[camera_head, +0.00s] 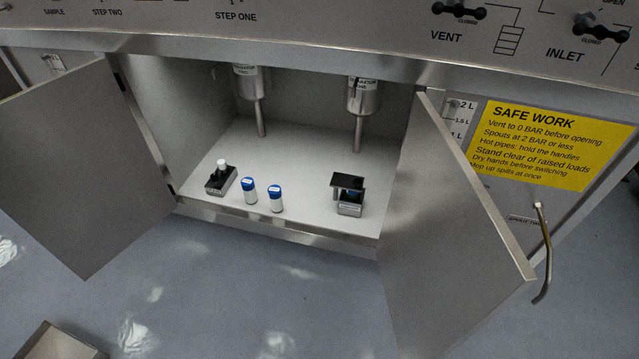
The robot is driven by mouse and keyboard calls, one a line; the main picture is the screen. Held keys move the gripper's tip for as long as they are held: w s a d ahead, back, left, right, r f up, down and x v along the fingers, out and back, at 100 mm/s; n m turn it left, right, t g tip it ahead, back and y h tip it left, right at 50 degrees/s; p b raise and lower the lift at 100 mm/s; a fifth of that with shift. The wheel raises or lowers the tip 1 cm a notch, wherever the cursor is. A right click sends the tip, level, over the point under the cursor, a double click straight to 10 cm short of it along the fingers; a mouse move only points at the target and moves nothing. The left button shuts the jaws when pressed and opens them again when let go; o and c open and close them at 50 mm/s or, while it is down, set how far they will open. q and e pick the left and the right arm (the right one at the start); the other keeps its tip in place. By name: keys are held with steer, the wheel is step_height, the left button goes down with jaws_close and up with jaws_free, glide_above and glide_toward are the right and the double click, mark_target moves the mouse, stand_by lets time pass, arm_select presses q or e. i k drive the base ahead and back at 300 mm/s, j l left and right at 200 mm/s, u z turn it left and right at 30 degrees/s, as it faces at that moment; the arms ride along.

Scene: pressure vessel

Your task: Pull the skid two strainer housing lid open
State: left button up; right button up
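I cannot read a label naming a skid two strainer housing. Inside the open cabinet, a small grey box (350,208) with a dark flat top (348,181) stands at the right of the cabinet floor. Something blue shows between its top and base. I cannot tell whether this is the housing and lid. A dark block (220,181) with a white-topped part stands at the left. Two metal vessels hang above, the left one (252,84) and the right one (363,97), each with a thin pipe below; their labels are too small to read surely. Neither gripper is in view.
The left door (82,170) and right door (450,240) stand open outward. Two white bottles with blue caps (249,190) stand on the cabinet floor. A bent metal pipe (545,250) sticks out at the right. A metal box edge (58,342) shows lower left. The floor in front is mostly clear.

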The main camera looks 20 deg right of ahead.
mark_target(347, 179)
steer(key=i+j, duration=0.25)
steer(key=i, duration=0.2)
steer(key=i+j, duration=0.25)
steer(key=i, duration=0.2)
steer(key=i+j, duration=0.25)
steer(key=i, duration=0.2)
steer(key=i+j+z, duration=0.1)
steer(key=i, duration=0.4)
steer(key=z, duration=0.45)
steer(key=j+z, duration=0.1)
steer(key=z, duration=0.3)
steer(key=i+j+z, duration=0.1)
steer(key=z, duration=0.35)
steer(key=j+z, duration=0.1)
steer(key=z, duration=0.75)
steer(key=j+z, duration=0.15)
steer(key=z, duration=0.25)
